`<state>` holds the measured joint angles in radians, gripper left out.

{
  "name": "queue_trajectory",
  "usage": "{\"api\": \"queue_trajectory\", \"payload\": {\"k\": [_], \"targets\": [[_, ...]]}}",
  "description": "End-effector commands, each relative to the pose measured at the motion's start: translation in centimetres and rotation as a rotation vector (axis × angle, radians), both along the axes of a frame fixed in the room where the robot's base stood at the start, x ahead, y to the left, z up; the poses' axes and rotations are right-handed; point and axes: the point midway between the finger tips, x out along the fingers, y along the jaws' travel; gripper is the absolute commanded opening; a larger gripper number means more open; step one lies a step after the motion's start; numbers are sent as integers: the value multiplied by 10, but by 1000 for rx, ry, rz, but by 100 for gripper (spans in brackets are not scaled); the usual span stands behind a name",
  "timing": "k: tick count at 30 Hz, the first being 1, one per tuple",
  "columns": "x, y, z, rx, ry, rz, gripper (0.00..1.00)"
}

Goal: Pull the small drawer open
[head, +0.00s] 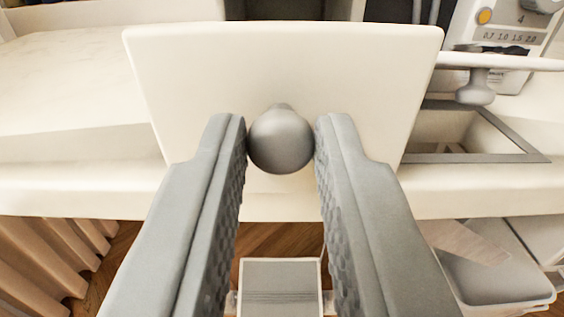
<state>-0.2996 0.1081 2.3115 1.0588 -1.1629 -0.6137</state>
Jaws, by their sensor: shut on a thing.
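The small drawer (200,75) shows its white front panel in the middle of the head view. A round grey knob (281,140) sticks out from the panel's centre. My gripper (281,143) is shut on the knob, with one finger on its left side and one on its right. The drawer's inside is hidden behind the panel, so I cannot tell how far it stands out. The fingers cover the panel's lower left and lower right parts.
A sewing machine (503,40) with a dial stands at the upper right. A grey round-ended part (475,88) and a grey-edged opening (500,158) lie right of the panel. The white table edge (80,190) runs across. Below are a wooden floor (160,250) and a bin (490,275).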

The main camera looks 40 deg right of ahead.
Motion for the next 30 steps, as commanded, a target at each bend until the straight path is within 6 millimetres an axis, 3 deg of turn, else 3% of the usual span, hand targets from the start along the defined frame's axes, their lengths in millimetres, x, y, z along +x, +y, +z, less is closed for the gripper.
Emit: {"api": "queue_trajectory", "payload": {"k": [7,8,11,23,30], "targets": [[0,0,1,-1,-2,0,0],[0,0,1,-1,-2,0,24],[0,0,1,-1,-1,0,41],[-5,4,0,-1,-1,1,41],[-34,26,1,0,-1,3,41]]}}
